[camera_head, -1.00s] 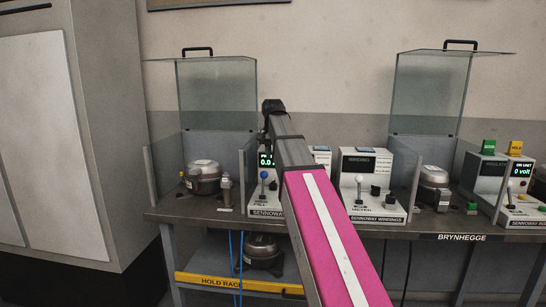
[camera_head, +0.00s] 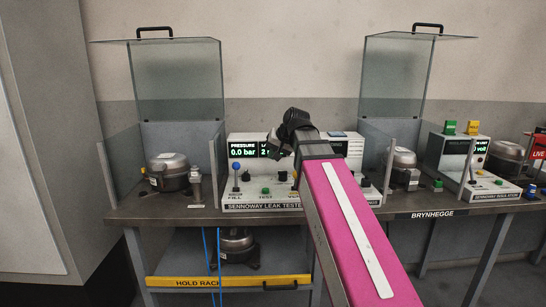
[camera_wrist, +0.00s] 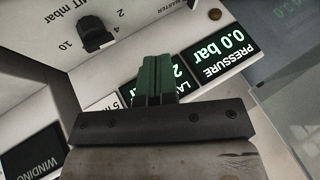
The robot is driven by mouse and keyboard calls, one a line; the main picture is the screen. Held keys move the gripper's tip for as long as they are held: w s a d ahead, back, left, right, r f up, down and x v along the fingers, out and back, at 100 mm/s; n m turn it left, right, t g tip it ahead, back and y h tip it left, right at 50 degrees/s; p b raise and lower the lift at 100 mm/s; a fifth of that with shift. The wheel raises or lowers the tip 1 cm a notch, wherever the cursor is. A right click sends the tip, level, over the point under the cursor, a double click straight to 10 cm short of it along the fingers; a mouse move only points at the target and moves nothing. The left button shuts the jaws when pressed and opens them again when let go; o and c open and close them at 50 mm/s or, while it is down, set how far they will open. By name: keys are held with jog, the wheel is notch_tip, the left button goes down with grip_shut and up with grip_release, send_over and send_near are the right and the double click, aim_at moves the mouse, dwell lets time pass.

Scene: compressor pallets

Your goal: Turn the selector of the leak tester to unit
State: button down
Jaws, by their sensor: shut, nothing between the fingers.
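The leak tester (camera_head: 262,208) is a white box on the bench with a lit pressure display reading 0.0 bar, a blue-balled lever, a green button and dark knobs. In the wrist view its panel (camera_wrist: 40,35) appears tilted, with a black knob (camera_wrist: 95,36) among the marks 2, 4 and 10 mbar. In the head view my dark gripper (camera_head: 277,142) hides part of the displays.
A glass-guarded station with a compressor (camera_head: 168,172) stands left of the tester. Another compressor (camera_head: 403,168) stands in the station to the right. An insulation tester (camera_head: 455,160) is farther right. A yellow hold rack (camera_head: 230,282) is below the bench.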

aim_at(246, 175)
jog(key=x, duration=0.8)
jog(key=shift+w, duration=0.1)
jog(key=a, duration=0.3)
jog(key=shift+w+f, duration=0.15)
jog(key=shift+w, duration=0.1)
jog(key=shift+a, duration=0.55)
